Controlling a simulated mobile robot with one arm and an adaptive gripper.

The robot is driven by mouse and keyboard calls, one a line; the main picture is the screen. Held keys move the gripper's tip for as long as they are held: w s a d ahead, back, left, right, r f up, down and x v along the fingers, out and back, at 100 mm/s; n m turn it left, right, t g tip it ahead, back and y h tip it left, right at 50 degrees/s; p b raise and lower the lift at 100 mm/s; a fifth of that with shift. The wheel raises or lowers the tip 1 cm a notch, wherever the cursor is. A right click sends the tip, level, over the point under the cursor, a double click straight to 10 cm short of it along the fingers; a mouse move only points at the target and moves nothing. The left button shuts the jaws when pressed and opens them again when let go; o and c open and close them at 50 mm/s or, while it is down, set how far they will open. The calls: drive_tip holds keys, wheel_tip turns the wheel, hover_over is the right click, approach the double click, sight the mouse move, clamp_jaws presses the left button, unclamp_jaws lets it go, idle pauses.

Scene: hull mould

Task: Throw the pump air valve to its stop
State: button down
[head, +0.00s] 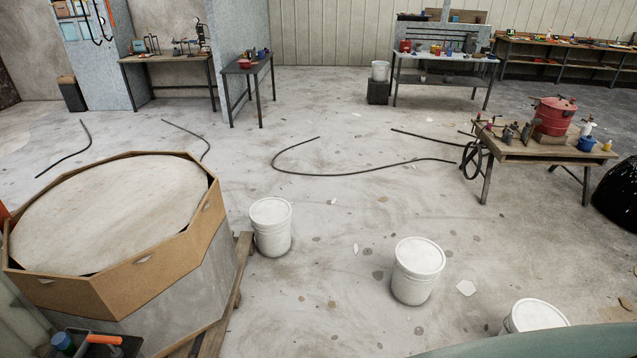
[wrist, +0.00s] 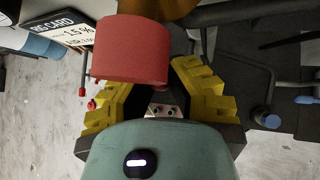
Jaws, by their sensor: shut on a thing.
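In the wrist view a thick red cylindrical grip (wrist: 130,52) lies at the fingertips of my gripper (wrist: 160,75). I take it to be the handle of the pump air valve. The yellow ribbed fingers stand on either side, shut on the red grip, which hides part of the tips. A brass-coloured part (wrist: 172,8) and dark metal show behind it at the top edge. The valve body and its stop cannot be made out. My gripper does not show in the head view.
A printed card (wrist: 68,35) stands at upper left in the wrist view, with dark metal parts (wrist: 262,80) to the right. In the head view, white buckets (head: 271,228) and dark hoses (head: 350,174) are on the floor, near a wooden bench (head: 520,150) with a red pot (head: 554,115).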

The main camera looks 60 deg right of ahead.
drive_tip(key=shift+w+d+f+n+t+h+p, duration=0.1)
drive_tip(key=shift+w+d+n+t+h+p, duration=0.2)
drive_tip(key=shift+d+h, duration=0.15)
drive_tip(key=shift+w+d+f+n+t+h+p, duration=0.1)
drive_tip(key=shift+w+d+n+t+h+p, duration=0.15)
drive_tip(key=shift+h, duration=0.2)
drive_tip(key=shift+d, duration=0.2)
drive_tip(key=c, duration=1)
unclamp_jaws()
drive_tip(key=shift+o, duration=0.2)
drive_tip(key=shift+r, duration=0.1)
